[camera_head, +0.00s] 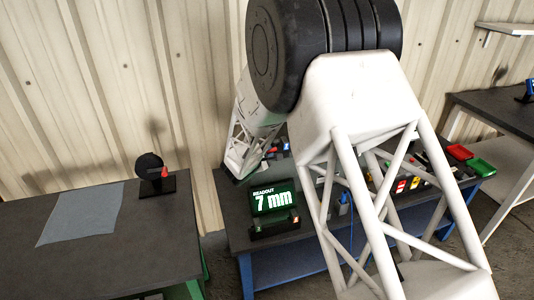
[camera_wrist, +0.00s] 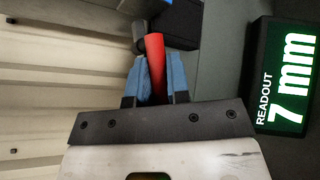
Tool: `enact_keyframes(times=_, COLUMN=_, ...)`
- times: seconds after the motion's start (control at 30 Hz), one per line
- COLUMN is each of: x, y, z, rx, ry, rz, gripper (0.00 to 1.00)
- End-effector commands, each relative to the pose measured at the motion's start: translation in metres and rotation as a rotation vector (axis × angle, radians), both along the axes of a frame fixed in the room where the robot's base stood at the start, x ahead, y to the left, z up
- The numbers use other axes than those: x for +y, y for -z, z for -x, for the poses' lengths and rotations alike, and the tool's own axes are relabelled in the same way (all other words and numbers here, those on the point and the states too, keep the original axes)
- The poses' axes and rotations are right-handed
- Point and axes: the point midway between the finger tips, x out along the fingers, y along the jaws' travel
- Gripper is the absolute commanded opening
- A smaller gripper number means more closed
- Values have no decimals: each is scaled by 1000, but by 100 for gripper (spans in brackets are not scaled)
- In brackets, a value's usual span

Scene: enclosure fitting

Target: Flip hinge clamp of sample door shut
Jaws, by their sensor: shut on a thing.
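In the wrist view, my gripper (camera_wrist: 156,58) has its two blue fingers closed on a red handle (camera_wrist: 154,42). The handle looks like the lever of the hinge clamp and stands slightly tilted between the fingers. Its far end reaches dark grey parts (camera_wrist: 180,28) beyond the fingertips; I cannot tell which belong to the clamp or the sample door. In the head view my arm covers much of the work area. Small blue and red bits show near the arm's end, too small to tell apart.
A readout box (camera_head: 272,198) showing "7 mm" stands on the middle bench; its display (camera_wrist: 288,75) is right of my gripper. Red (camera_head: 460,152) and green (camera_head: 481,166) trays sit at the bench's right. The left table holds a grey sheet (camera_head: 82,213) and a black disc-shaped device (camera_head: 149,166).

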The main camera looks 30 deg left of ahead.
Motion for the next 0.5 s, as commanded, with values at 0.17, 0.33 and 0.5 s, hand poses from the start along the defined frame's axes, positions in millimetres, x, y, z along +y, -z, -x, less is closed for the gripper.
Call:
enact_keyframes(times=0.17, x=0, y=-1, z=0, rx=6, ry=-1, rz=-6, gripper=0)
enact_keyframes(times=0.33, x=0, y=-3, z=0, rx=42, ry=0, rz=-44, gripper=0)
enact_keyframes(times=0.5, x=0, y=-6, z=1, rx=105, ry=0, rz=-105, gripper=0)
